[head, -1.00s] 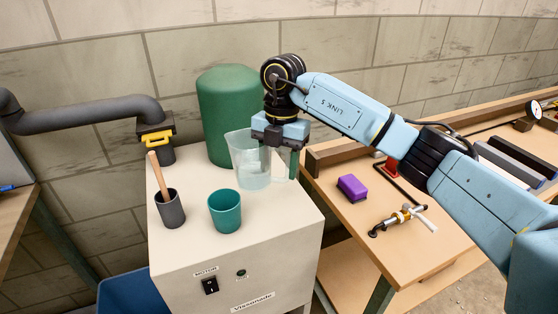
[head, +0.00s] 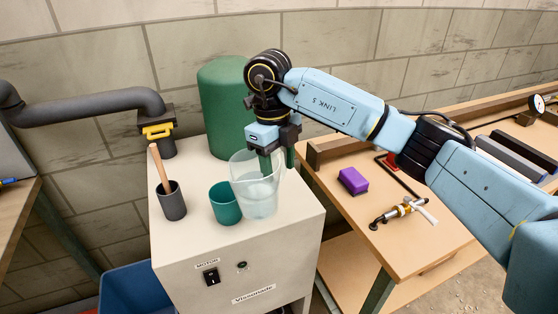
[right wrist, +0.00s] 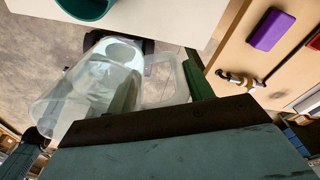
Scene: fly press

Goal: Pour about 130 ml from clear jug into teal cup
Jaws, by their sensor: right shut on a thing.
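The clear jug (head: 258,192) holds some pale clear liquid and is at the right of the cabinet top in the head view. My right gripper (head: 277,162) is shut on the jug, at its handle side. The jug looks nearly upright, and I cannot tell whether it touches the top. It also shows in the right wrist view (right wrist: 95,85), with its handle by the gripper. The teal cup (head: 225,206) stands upright just left of the jug, partly overlapped by it. The cup also shows at the top of the right wrist view (right wrist: 84,8). My left gripper is not in view.
A dark grey pot (head: 173,204) with a wooden stick stands left of the cup. A green cylinder (head: 221,105) stands behind, and a grey pipe (head: 90,108) ends at the back left. A purple block (head: 353,180) lies on the right bench.

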